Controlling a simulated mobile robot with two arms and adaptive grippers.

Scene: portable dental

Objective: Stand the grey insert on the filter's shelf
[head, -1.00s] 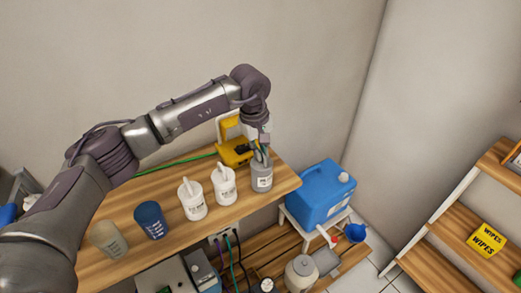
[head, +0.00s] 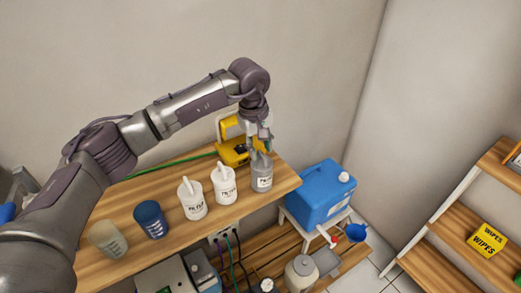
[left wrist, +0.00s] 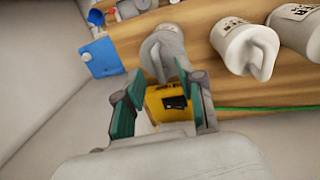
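The grey insert (head: 262,176) stands upright at the right end of the wooden shelf (head: 124,256), to the right of two white labelled inserts with handles. My left gripper (head: 257,150) is directly at its top. In the left wrist view the grey insert (left wrist: 160,48) with its raised handle lies just beyond the fingertips. The left gripper (left wrist: 155,92) is open there, its green-padded fingers apart, and the handle's tip reaches near the right finger. Whether they touch is unclear. My right gripper is out of view.
A yellow device (head: 234,151) stands behind the insert against the wall, with a green cable running left. White inserts (head: 191,201), a blue cup (head: 151,221) and a beige cup (head: 107,239) line the shelf. A blue container (head: 316,197) stands lower right.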

